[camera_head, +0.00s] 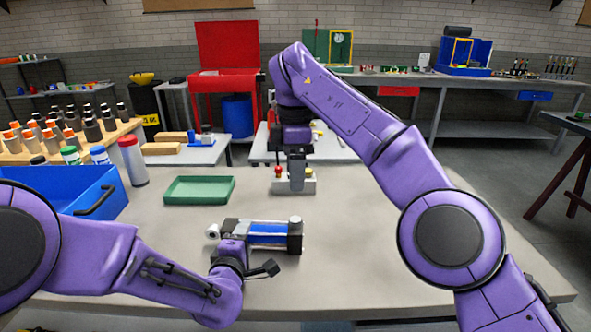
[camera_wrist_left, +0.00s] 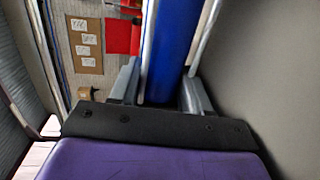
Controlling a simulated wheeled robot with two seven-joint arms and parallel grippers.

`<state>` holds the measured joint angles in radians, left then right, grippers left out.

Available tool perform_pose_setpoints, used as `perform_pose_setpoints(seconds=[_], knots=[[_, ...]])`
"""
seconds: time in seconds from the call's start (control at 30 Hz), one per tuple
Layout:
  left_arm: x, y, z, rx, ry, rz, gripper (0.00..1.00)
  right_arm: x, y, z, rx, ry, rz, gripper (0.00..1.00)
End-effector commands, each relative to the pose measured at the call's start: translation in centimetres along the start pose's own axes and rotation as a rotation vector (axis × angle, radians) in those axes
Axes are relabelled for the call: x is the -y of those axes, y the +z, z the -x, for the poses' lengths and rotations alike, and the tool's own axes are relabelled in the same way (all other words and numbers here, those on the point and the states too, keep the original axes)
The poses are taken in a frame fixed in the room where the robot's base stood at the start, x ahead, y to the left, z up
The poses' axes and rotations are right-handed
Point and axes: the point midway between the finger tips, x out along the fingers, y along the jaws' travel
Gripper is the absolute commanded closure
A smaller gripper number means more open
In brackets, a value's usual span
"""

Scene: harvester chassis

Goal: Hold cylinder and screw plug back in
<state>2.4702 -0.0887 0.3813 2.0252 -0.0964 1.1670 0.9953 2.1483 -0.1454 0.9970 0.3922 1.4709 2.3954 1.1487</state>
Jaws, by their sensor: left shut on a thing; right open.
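The blue cylinder (camera_head: 268,238) with dark and silver end pieces lies on its side at the middle of the table, level as far as I can tell. My left gripper (camera_head: 240,232) is shut on its blue body. In the left wrist view, the blue cylinder (camera_wrist_left: 172,50) sits between the two grey fingers, with silver rods beside it. My right gripper (camera_head: 297,184) is open and points down over a small pale block (camera_head: 308,186) behind the cylinder. A red-topped piece (camera_head: 279,172) stands at the block's left end. I cannot make out the plug; the right gripper hides part of the block.
A green tray (camera_head: 199,190) lies left of the pale block. The table's right side is clear beneath my right arm.

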Motion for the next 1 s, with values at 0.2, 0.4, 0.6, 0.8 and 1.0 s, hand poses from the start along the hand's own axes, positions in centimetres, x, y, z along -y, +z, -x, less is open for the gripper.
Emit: perform_pose_setpoints(seconds=[0.2, 0.4, 0.6, 0.8, 1.0], knots=[[0.0, 0.0, 0.0, 0.0, 0.001, 0.0, 0.34, 0.0, 0.0, 0.0, 0.0, 0.0, 0.0, 0.41], [0.1, 0.0, 0.0, 0.0, -0.003, 0.0, 0.23, 0.0, 0.0, -0.1, 0.0, 0.0, 0.0, 0.41], [0.3, 0.0, 0.1, 0.001, -0.007, -0.001, 0.23, 0.0, 0.0, -0.1, 0.001, 0.0, -0.001, 0.41], [0.4, 0.0, 1.5, 0.001, -0.009, -0.001, 0.23, 0.0, 0.0, -0.3, 0.001, 0.0, -0.001, 0.41], [0.2, 0.0, 5.9, 0.0, -0.003, 0.0, 0.23, 0.0, 0.0, -0.8, 0.001, 0.0, -0.001, 0.41]])
